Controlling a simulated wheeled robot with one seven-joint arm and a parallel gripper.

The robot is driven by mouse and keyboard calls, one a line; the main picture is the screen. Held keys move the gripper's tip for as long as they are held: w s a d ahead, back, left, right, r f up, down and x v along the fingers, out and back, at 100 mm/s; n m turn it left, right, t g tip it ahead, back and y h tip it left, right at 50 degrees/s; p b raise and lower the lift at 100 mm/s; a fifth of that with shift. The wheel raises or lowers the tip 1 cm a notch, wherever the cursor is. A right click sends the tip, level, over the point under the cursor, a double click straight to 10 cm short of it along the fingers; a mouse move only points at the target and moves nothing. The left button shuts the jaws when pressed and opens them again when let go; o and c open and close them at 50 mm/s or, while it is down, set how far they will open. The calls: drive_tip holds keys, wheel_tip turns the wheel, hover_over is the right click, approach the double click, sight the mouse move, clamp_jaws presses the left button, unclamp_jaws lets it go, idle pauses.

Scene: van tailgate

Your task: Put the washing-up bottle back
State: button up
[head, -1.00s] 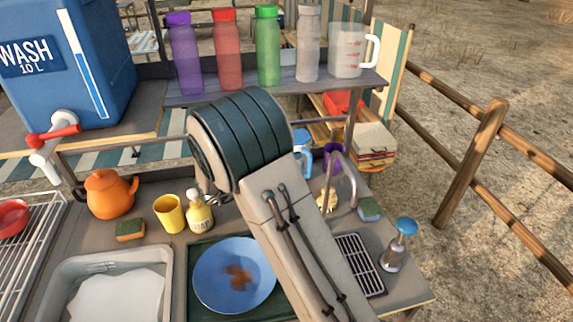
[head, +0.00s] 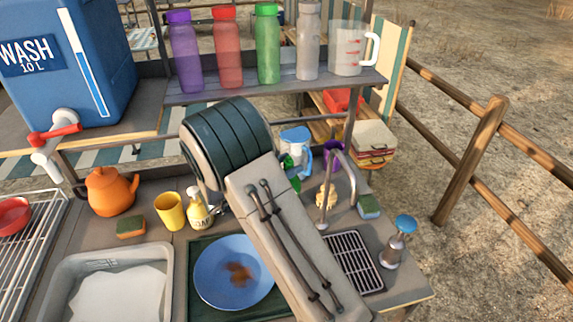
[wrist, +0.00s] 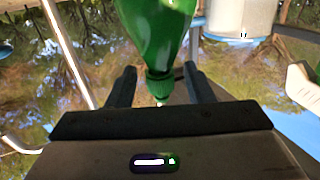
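The washing-up bottle is green. In the wrist view the green bottle (wrist: 157,30) fills the top middle, its ribbed cap towards my gripper (wrist: 160,78). The two dark fingers stand apart, one on each side of the cap, with gaps showing between them and it. In the head view a part of the green bottle (head: 295,184) shows just right of my arm, in front of a blue-and-white jug (head: 295,138). My arm hides the rest of it, and my gripper is hidden there too.
A curved tap (head: 351,178), a sponge (head: 369,206) and a blue-topped dispenser (head: 398,243) stand to the right. A soap bottle (head: 199,210), yellow cup (head: 170,211) and orange kettle (head: 111,190) stand left. Several bottles line the shelf (head: 270,91) above.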

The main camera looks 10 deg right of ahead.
drive_tip(key=shift+r, duration=0.3)
drive_tip(key=b+v, duration=0.2)
drive_tip(key=v, duration=1)
drive_tip(key=w+d+r+n+t+y, duration=0.2)
drive_tip(key=w+r+n+t+y, duration=0.1)
drive_tip(key=w+r+t+y, duration=0.4)
wheel_tip(320, 180, up, 3)
drive_tip(key=s+a+n+y, duration=0.1)
drive_tip(key=n+y, duration=0.4)
drive_tip(key=y, duration=0.4)
drive_tip(key=s+d+f+n+g, duration=0.2)
drive_tip(key=s+d+g, duration=0.1)
drive_tip(key=s, duration=0.7)
drive_tip(key=s+d+f+n+g, duration=0.1)
drive_tip(key=s+d+g, duration=0.3)
drive_tip(key=s, duration=0.5)
drive_tip(key=s+d+f+n+g, duration=0.2)
drive_tip(key=s+d+g, duration=0.1)
drive_tip(key=s, duration=0.7)
drive_tip(key=shift+s+d+f+n+g+y, duration=0.2)
drive_tip(key=shift+s+f+n+g+y, duration=0.1)
drive_tip(key=shift+s+f+g, duration=0.1)
